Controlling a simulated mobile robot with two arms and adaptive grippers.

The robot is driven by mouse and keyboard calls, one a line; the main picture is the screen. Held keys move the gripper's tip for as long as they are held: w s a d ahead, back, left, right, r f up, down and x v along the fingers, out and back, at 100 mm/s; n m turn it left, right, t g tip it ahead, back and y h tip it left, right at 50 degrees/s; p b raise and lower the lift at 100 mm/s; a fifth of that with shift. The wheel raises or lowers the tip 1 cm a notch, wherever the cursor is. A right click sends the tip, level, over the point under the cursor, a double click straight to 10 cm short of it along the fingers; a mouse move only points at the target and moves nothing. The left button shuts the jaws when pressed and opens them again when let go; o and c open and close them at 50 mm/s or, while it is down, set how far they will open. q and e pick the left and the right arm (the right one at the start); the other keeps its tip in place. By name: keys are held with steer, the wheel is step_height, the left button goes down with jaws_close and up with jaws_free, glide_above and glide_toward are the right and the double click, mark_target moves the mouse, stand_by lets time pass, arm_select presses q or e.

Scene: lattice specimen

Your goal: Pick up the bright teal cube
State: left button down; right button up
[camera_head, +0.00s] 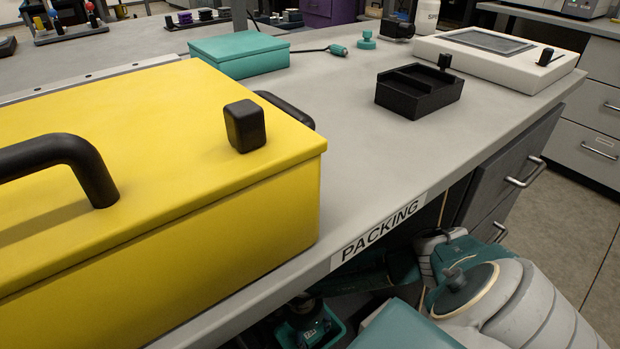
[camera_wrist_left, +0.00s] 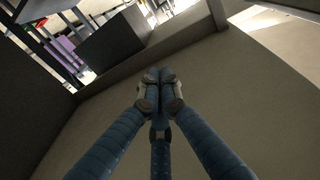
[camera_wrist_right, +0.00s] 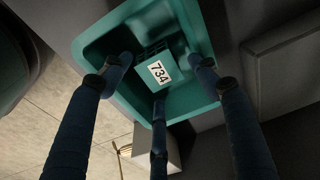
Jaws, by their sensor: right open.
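A teal shape inside the bin is partly hidden by a finger. My left gripper (camera_wrist_left: 160,88) is shut, fingertips together with nothing visible between them, away from the bench top.
A large yellow case (camera_head: 160,190) with black handles fills the left of the bench (camera_head: 370,150). A black divided tray (camera_head: 420,92) and a white panel (camera_head: 500,55) stand at the right. A cable with a teal plug (camera_head: 338,49) lies behind. The bench middle is clear.

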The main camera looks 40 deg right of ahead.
mark_target(310, 333)
step_height(310, 333, down, 3)
steer(key=shift+r+b, duration=0.1)
steer(key=shift+b, duration=0.45)
steer(key=shift+d, duration=0.1)
arm_select(q)
step_height(310, 333, up, 7)
steer(key=s+t+h, duration=0.1)
steer(key=t, duration=0.2)
steer(key=shift+s+d+r+t, duration=0.2)
steer(key=shift+s+d+t, duration=0.1)
steer(key=shift+t, duration=0.1)
arm_select(e)
steer(key=c, duration=1)
